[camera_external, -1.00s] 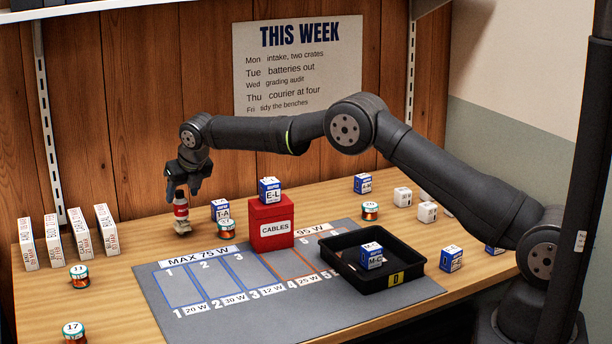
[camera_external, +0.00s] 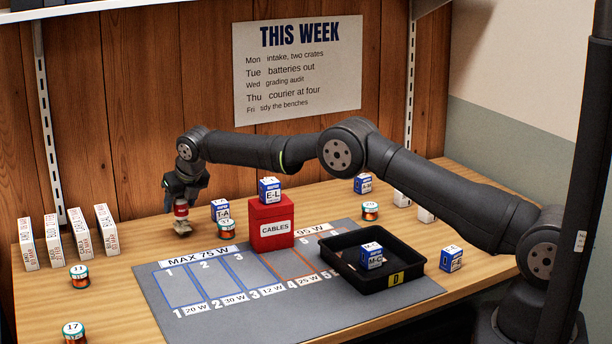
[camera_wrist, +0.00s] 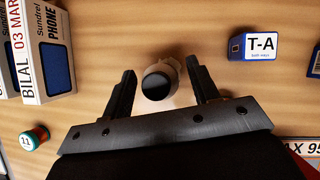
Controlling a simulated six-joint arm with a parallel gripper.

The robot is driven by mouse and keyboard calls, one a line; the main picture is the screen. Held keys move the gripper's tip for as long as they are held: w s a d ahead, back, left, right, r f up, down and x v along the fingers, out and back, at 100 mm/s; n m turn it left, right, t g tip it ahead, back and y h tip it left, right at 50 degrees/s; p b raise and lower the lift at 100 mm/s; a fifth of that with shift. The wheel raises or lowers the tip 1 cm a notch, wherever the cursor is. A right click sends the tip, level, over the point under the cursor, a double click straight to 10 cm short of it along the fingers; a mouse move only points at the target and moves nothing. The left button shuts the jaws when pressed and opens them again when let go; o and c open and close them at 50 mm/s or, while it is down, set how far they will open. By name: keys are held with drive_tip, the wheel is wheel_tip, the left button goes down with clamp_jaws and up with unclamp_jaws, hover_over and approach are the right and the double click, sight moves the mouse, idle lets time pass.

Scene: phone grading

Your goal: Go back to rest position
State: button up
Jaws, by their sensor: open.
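My gripper (camera_external: 181,203) is low over the back left of the table, its fingers pointing down. Below and between the fingers stands a small bottle-like item (camera_external: 181,211) with a red and dark upper part and a pale base. In the wrist view, my gripper (camera_wrist: 162,72) is open, with one finger on each side of the round item (camera_wrist: 156,86), seen from above with its dark top. A gap shows beside at least part of the fingers; whether either touches it I cannot tell.
The T-A box (camera_external: 220,210) and a small can (camera_external: 226,229) stand just right. White phone boxes (camera_external: 54,240) stand left. Further right are the red CABLES box (camera_external: 270,229) with the E-L box (camera_external: 270,190) on top, and a black tray (camera_external: 340,258). A grey mat (camera_external: 215,325) lies in front.

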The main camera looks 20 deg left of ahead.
drive_tip(key=v, duration=1.2)
drive_tip(key=x, duration=1.2)
drive_tip(key=shift+f, duration=0.15)
wheel_tip(320, 180, up, 5)
drive_tip(key=shift+f, duration=0.1)
drive_tip(key=w+d+r, duration=0.7)
drive_tip(key=w+d, duration=0.1)
drive_tip(key=d, duration=0.1)
drive_tip(key=w+d+f+m, duration=0.1)
drive_tip(key=w+d, duration=0.3)
drive_tip(key=d, duration=0.5)
drive_tip(key=w+d+f+m+t+h, duration=0.1)
drive_tip(key=w+d, duration=0.3)
drive_tip(key=d, duration=0.5)
drive_tip(key=w+d+f+m, duration=0.2)
drive_tip(key=w+d+f, duration=0.1)
drive_tip(key=d, duration=0.6)
drive_tip(key=shift+w+d+f+m+t+h, duration=0.3)
drive_tip(key=shift+w+d+t, duration=0.1)
drive_tip(key=shift+w, duration=0.1)
drive_tip(key=shift+a, duration=0.1)
